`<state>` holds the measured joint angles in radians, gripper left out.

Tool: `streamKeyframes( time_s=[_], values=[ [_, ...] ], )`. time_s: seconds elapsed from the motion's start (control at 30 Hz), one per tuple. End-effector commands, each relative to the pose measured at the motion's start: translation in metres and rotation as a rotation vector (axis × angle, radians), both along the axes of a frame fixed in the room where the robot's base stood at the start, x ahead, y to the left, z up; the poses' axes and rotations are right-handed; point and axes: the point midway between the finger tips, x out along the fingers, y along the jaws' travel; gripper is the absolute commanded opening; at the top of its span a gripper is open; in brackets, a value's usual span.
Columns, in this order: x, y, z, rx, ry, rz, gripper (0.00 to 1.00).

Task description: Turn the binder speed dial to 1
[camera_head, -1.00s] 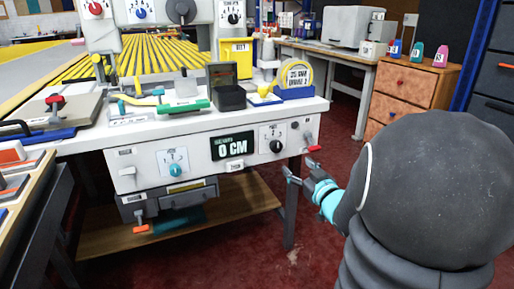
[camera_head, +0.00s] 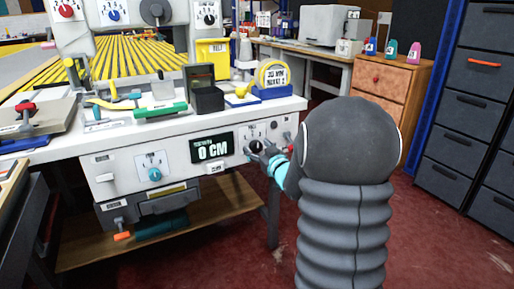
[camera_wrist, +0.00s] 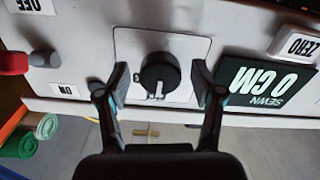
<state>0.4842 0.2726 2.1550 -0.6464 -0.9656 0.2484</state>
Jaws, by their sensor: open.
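A black dial (camera_wrist: 159,76) with a light pointer sits on a white plate on the machine's front panel, right of the "0 CM" display. In the wrist view my gripper (camera_wrist: 160,84) is open, with one finger on each side of this dial and a gap on both sides. In the head view my gripper (camera_head: 262,153) is at the same dial, which it partly covers. A teal dial (camera_head: 154,174) sits further left on the panel.
The "SEWN 0 CM" display (camera_head: 212,148) and a ZERO button (camera_wrist: 297,42) are beside the dial. A red-tipped switch (camera_wrist: 14,62) with ON and OFF labels is on its other side. Upper dials, red (camera_head: 66,10) and blue (camera_head: 113,15), are on the machine. Red floor is clear at right.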

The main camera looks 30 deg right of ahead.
Motion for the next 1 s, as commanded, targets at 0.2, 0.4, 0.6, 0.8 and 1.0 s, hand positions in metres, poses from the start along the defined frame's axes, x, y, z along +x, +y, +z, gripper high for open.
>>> streamKeyframes(
  time_s=[0.2, 0.4, 0.6, 0.8, 1.0],
  values=[
    [0.0078, 0.0002, -0.0002, 0.0, 0.0, 0.0, 0.67],
    [0.0076, 0.0002, -0.0001, 0.0, 0.0, 0.0, 0.67],
    [0.0075, 0.0002, -0.0001, 0.0, 0.0, 0.0, 0.17],
    [0.0075, 0.0001, -0.0004, -0.003, 0.0, 0.0, 0.06],
    [0.0073, 0.0002, -0.0024, -0.046, -0.004, -0.001, 0.06]
  ],
)
